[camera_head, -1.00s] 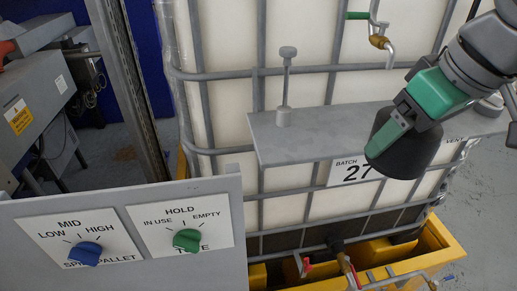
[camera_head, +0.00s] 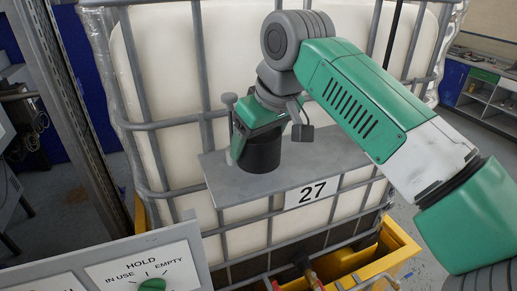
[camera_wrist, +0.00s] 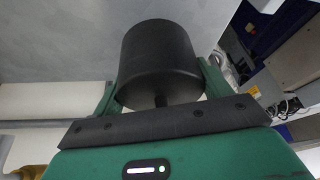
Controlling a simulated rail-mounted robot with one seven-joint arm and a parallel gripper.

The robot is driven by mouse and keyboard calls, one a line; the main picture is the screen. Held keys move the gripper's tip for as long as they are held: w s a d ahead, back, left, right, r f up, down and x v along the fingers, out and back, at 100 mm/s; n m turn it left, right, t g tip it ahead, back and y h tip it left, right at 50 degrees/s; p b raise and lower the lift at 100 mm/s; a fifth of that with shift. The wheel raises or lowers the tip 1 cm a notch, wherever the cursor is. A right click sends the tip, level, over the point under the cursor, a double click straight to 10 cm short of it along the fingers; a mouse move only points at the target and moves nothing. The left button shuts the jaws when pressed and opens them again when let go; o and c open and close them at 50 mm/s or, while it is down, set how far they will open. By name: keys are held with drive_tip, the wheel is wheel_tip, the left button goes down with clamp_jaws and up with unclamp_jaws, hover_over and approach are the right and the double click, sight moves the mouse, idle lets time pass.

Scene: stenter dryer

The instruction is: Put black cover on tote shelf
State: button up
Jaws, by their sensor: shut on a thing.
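The black cover (camera_head: 262,152) is a dark cup-like cylinder at the grey tote shelf (camera_head: 285,183), toward the shelf's left part. My gripper (camera_head: 252,138) is shut on the cover from above, with the green fingers on its sides. In the wrist view the cover (camera_wrist: 160,60) sits between the two green fingers of my gripper (camera_wrist: 160,85), with the grey shelf surface (camera_wrist: 70,35) beyond it. The cover looks upright. I cannot tell whether its bottom edge touches the shelf.
A grey post with a knob (camera_head: 229,108) stands on the shelf just left of my gripper. The white caged tote (camera_head: 160,70) rises behind the shelf. A control panel with a green knob (camera_head: 152,285) is at the lower left. The shelf's right part is clear.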

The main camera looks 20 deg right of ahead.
drive_tip(key=shift+f, duration=1.6)
drive_tip(key=shift+f, duration=0.1)
drive_tip(key=o, duration=1)
drive_tip(key=b+v, duration=0.1)
drive_tip(key=v, duration=1.1)
